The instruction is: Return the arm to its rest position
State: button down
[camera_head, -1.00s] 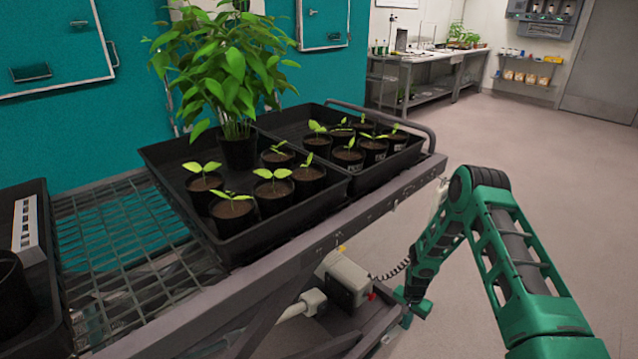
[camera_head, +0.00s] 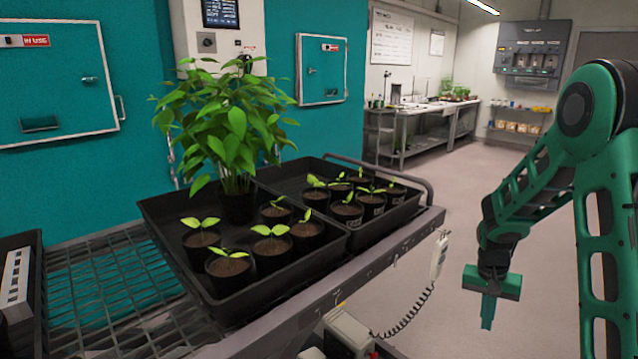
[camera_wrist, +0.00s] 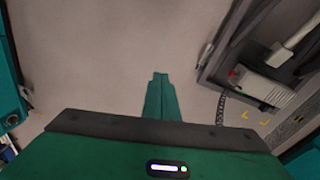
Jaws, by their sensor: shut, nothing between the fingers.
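My green arm is folded on the right side of the head view. My gripper (camera_head: 487,312) hangs from it, pointing down, to the right of the trolley (camera_head: 395,250) and apart from it. In the wrist view my gripper (camera_wrist: 160,88) shows its fingers pressed together over bare floor, with nothing between them.
The trolley carries black trays (camera_head: 215,308) with several potted seedlings and one tall leafy plant (camera_head: 232,130). A handset (camera_head: 438,255) with a coiled cord hangs at its side, near my gripper. A grey box (camera_wrist: 265,95) is under it. Open floor (camera_head: 455,200) lies beyond.

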jog(key=s+r+y, duration=0.1)
jog(key=s+r, duration=0.7)
jog(key=s, duration=0.3)
jog(key=s+r, duration=0.9)
jog(key=s, duration=0.2)
jog(key=s+a+y, duration=0.1)
jog(key=s+a, duration=0.1)
jog(key=s, duration=0.8)
jog(key=shift+a+r+n, duration=0.3)
jog(key=shift+a+r, duration=0.1)
jog(key=shift+w+f, duration=0.35)
jog(key=shift+w, duration=0.4)
jog(key=c, duration=2.5)
grip_release()
jog(key=shift+s+r, duration=0.1)
jog(key=shift+s, duration=0.05)
